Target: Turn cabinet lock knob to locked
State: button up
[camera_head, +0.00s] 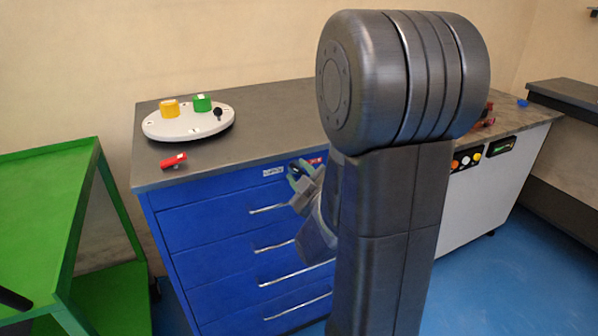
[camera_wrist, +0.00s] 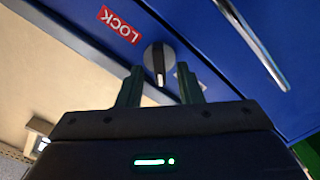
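In the head view my gripper (camera_head: 302,174) is at the cabinet's top front edge, and my arm hides the knob.
The blue drawer cabinet (camera_head: 215,232) has several silver drawer handles. On its grey top stand a white round plate (camera_head: 188,124) with yellow and green blocks, and a red object (camera_head: 173,161). A green cart (camera_head: 70,230) is at left. A white machine panel (camera_head: 490,185) is at right.

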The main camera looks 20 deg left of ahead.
jog(key=shift+c, duration=0.4)
grip_shut()
jog(key=shift+m+b, duration=0.35)
jog(key=shift+m, duration=0.05)
jog(key=m+b, duration=0.2)
jog(key=shift+w+m, duration=0.1)
jog(key=shift+m, duration=0.2)
jog(key=m+b, duration=0.2)
jog(key=m, duration=0.1)
jog(key=shift+d+m, duration=0.15)
jog(key=shift+m, duration=0.15)
jog(key=m, duration=0.2)
jog(key=m+b, duration=0.1)
jog(key=m, duration=0.2)
jog(key=shift+w+d+r+m, duration=0.1)
jog(key=shift+w+m, duration=0.1)
jog(key=shift+m, duration=0.1)
jog(key=m, duration=0.5)
jog(key=shift+w+d, duration=0.1)
jog(key=shift+w, duration=0.05)
jog(key=shift+m, duration=0.3)
